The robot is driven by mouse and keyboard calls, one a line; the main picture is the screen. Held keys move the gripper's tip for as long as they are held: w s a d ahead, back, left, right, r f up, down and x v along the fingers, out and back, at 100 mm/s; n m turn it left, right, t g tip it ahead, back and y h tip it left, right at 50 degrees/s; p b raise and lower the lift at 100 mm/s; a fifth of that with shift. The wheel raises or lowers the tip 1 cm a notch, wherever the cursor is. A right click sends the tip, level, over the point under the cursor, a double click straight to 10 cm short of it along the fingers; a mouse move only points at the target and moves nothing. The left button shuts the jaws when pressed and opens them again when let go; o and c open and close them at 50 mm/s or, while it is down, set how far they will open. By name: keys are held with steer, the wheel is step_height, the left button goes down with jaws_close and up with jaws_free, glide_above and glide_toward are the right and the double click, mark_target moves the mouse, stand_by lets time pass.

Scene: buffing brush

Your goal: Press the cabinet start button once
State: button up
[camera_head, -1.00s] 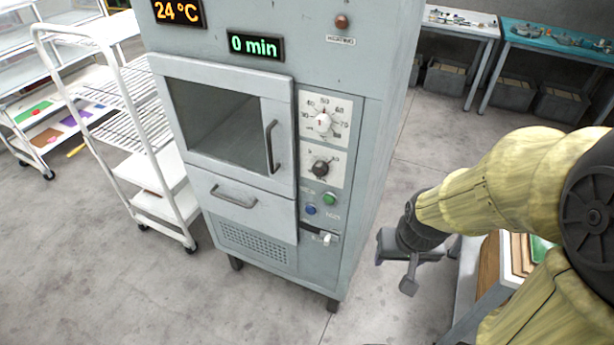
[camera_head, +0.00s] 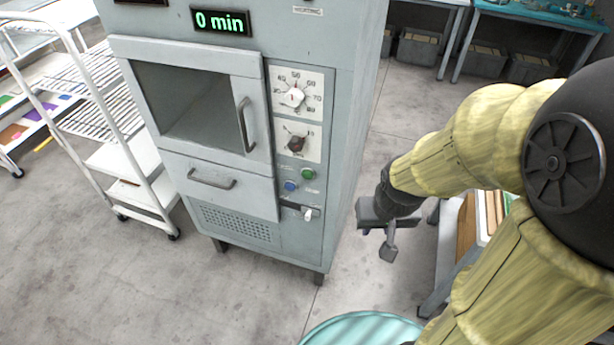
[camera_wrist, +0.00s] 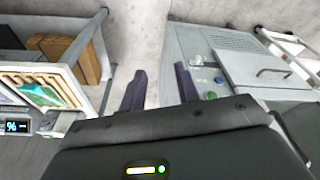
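The grey cabinet (camera_head: 345,150) stands left of my gripper in the head view. Its front panel carries a green button (camera_head: 308,174) and a blue button (camera_head: 290,186) below the dials; their labels are too small to read. In the wrist view the green button (camera_wrist: 211,95) and blue button (camera_wrist: 219,80) show right of the fingers. My gripper (camera_head: 378,238) is to the right of the cabinet, apart from it and lower than the buttons. In the wrist view my gripper (camera_wrist: 160,88) has its two fingers spread with nothing between them.
A white wire-shelf cart (camera_head: 110,150) stands left of the cabinet. A table with wooden pieces (camera_head: 468,228) is below my arm at right. A teal round top (camera_head: 362,330) shows at the bottom edge. Grey floor lies between cabinet and table. The display (camera_head: 222,21) reads 0 min.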

jaws_close()
stand_by(1.4)
